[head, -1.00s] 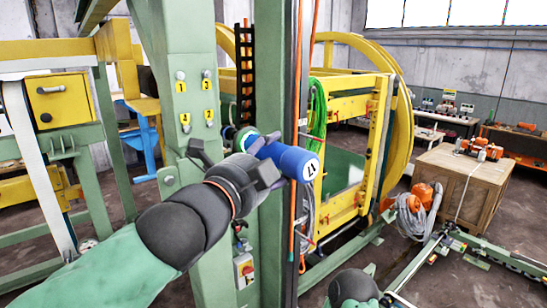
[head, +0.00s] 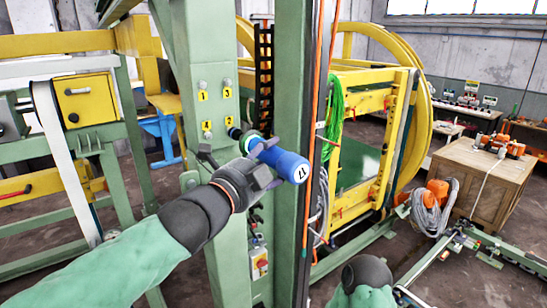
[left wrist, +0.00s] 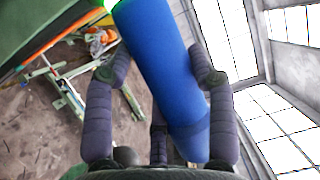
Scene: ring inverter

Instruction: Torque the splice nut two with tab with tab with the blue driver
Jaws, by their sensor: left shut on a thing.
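The blue driver (head: 285,163), marked 17 on its end, is in my left gripper (head: 264,172), which is shut around its body. The driver points at the green post (head: 228,200). Its dark tip (head: 236,133) with a green ring overlaps the lower right nut position, below the yellow label 2 (head: 228,121), and hides that nut and any tab. I cannot tell whether the tip touches it. In the left wrist view the blue driver (left wrist: 165,70) lies between both fingers. My right gripper is out of view.
Labels 1 (head: 202,96), 3 (head: 227,92) and 4 (head: 207,125) mark other nuts on the post. Orange and green cables (head: 335,110) hang to the right. A wooden crate (head: 485,185) stands at far right.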

